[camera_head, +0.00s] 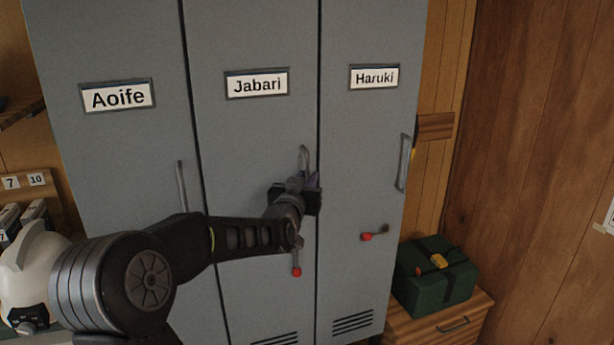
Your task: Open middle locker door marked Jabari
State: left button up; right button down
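The middle locker door marked Jabari (250,140) is closed, flush with the doors beside it. Its vertical bar handle (305,156) is near the door's right edge, and its lower part is hidden behind my gripper. A red-tipped latch lever (297,271) hangs straight down below it. My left gripper (312,182) is at the handle's lower part. Its fingers are mostly hidden by its own body, so I cannot tell whether they are open or closed on the handle. My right gripper is not in view.
The Aoife door (120,150) on the left and the Haruki door (365,130) on the right are closed. Haruki's red-tipped lever (367,237) points sideways. A green box (437,285) stands on a wooden cabinet (440,325) at lower right. A white helmet (32,265) sits at lower left.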

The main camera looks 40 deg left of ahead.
pick_arm(q)
jog(key=shift+c, duration=0.3)
grip_shut()
dwell(1.1)
